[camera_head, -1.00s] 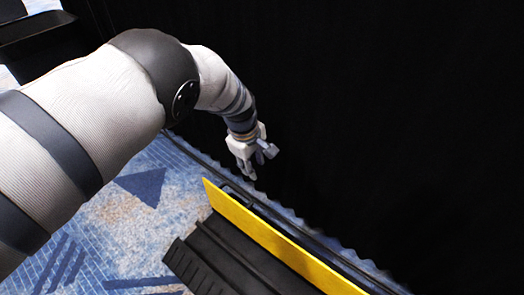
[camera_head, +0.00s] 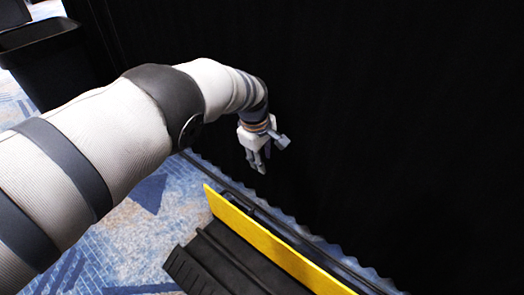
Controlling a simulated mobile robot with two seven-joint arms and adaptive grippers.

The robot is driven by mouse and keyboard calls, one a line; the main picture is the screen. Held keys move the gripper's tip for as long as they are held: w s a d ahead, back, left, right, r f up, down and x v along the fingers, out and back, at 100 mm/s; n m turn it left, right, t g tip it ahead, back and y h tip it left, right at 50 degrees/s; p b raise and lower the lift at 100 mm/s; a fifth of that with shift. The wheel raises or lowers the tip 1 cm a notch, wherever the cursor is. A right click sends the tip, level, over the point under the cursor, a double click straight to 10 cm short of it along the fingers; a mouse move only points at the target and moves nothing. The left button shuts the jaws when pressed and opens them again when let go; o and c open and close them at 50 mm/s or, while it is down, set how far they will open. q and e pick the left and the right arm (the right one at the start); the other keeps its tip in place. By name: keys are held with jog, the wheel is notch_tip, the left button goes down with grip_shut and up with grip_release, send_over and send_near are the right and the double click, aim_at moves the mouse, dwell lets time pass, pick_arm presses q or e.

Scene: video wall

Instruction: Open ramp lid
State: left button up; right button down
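The ramp is a black ridged strip (camera_head: 222,262) on the carpet at the bottom of the head view. Its yellow lid (camera_head: 275,245) stands up on edge along the far side, close to the dark curtain. My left gripper (camera_head: 259,167) hangs in front of the curtain, above and beyond the lid's left end, apart from it. Its fingers point down and look a little spread, with nothing visible between them. My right gripper is not in the view.
A black curtain (camera_head: 400,120) fills the right and back. Blue patterned carpet (camera_head: 135,235) lies left of the ramp. A black bin (camera_head: 50,62) stands at the upper left.

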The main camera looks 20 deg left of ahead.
pick_arm(q)
notch_tip(320, 180, up, 11)
jog(key=s, duration=0.2)
jog(key=shift+a+r, duration=0.2)
jog(key=shift+a, duration=0.2)
jog(key=shift+c, duration=0.6)
